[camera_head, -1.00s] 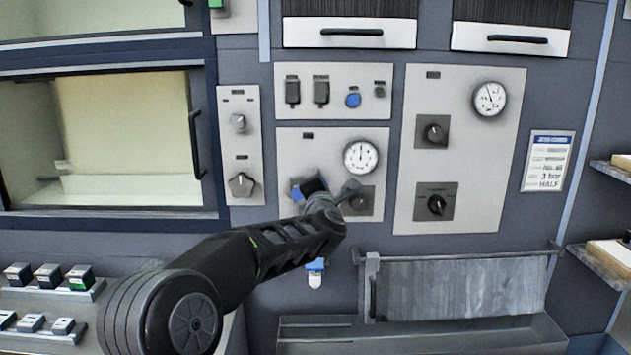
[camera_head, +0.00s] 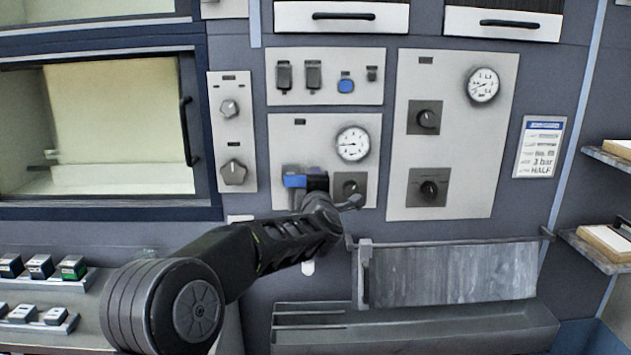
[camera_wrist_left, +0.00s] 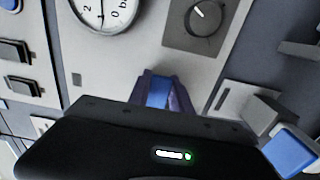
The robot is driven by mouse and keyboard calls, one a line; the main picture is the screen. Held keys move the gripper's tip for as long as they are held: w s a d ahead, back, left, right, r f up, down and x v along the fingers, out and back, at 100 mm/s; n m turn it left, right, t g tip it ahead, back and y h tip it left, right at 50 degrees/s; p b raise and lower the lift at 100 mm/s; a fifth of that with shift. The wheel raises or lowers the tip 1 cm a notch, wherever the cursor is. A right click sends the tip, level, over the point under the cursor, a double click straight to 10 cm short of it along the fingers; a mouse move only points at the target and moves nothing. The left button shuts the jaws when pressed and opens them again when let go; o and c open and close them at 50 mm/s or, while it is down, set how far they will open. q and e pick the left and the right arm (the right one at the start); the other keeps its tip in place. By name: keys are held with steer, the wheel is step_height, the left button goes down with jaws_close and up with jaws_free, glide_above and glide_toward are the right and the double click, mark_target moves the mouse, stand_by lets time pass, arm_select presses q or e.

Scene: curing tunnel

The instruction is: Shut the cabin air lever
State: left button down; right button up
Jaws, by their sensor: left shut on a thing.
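A blue lever handle (camera_head: 294,181) is on the lower middle panel, left of a small dark knob (camera_head: 350,186) and below a round gauge (camera_head: 353,143). It lies roughly level in the head view. My left gripper (camera_head: 317,183) is against it from the right, shut on it. In the left wrist view the blue handle (camera_wrist_left: 158,92) shows between dark fingers, partly hidden by the gripper body. The panel label is too small to read. My right gripper is not in view.
A second blue handle (camera_wrist_left: 290,152) sits below the panel, close to my left gripper. A right-hand panel (camera_head: 455,140) has two knobs and a gauge. A grey trough (camera_head: 420,328) juts out below. An oven-like window (camera_head: 120,125) is at left.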

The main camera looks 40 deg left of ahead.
arm_select(q)
steer(key=shift+f, duration=0.1)
steer(key=c, duration=1.2)
jaws_free()
steer(key=shift+o, duration=0.2)
steer(key=b+v, duration=0.2)
steer(key=v, duration=0.5)
steer(key=shift+s+d, duration=0.3)
